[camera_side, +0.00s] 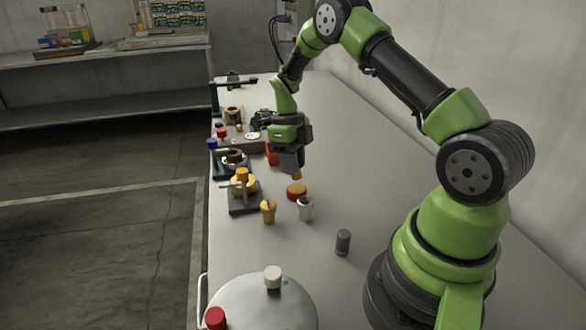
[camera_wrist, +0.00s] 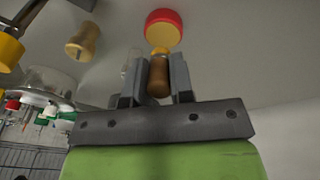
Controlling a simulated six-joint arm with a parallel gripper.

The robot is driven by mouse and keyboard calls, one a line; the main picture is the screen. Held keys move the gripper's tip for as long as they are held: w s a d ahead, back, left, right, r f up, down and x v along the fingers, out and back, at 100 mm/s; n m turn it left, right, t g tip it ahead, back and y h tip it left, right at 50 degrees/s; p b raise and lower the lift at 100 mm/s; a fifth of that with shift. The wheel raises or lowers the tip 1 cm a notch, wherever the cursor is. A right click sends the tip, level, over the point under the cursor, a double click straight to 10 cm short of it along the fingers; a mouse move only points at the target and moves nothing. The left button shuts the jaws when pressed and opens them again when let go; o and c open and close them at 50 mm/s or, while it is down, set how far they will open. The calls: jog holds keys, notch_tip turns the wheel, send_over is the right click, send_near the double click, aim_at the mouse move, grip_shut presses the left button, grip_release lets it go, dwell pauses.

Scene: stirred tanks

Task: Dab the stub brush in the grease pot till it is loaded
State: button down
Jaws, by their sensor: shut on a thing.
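The stub brush (camera_wrist: 159,76) has a brown handle and a yellow-orange tip. My gripper (camera_wrist: 157,72) is shut on its handle, one finger on either side. In the side view my gripper (camera_side: 291,168) points down, with the brush's orange tip (camera_side: 297,177) showing below it. The grease pot (camera_side: 297,193) is a low red round pot with a yellow top, standing on the bench just under the tip. It also shows in the wrist view (camera_wrist: 163,30), right beyond the tip. I cannot tell whether the tip touches the grease.
A yellow-brown piece (camera_side: 268,211) and a white cup (camera_side: 305,209) stand close by the pot. A grey cylinder (camera_side: 343,242) and a large metal lid (camera_side: 245,306) are nearer the camera. Small fixtures (camera_side: 244,196) line the bench's left edge. Bench right of the pot is clear.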

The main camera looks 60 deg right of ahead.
jog(key=shift+s+a+v, duration=0.1)
jog(key=shift+s+v, duration=0.1)
jog(key=shift+v, duration=0.9)
jog(key=shift+s+a+v, duration=0.15)
jog(key=shift+s+v, duration=0.05)
jog(key=shift+v, duration=0.9)
jog(key=shift+a+r+n, duration=0.3)
jog(key=shift+a+n, duration=0.05)
jog(key=shift+n, duration=0.35)
jog(key=s+a+r+n+t+h, duration=0.1)
jog(key=a+n, duration=0.5)
jog(key=n, duration=1.1)
jog(key=s+a+r+n+t+h, duration=0.1)
jog(key=s+a+r+n+t, duration=0.2)
jog(key=a+n, duration=0.4)
notch_tip(320, 180, up, 3)
jog(key=s+n, duration=0.1)
jog(key=n, duration=0.8)
jog(key=shift+f+n+h, duration=0.2)
jog(key=shift+n+h, duration=0.1)
jog(key=shift+n, duration=0.1)
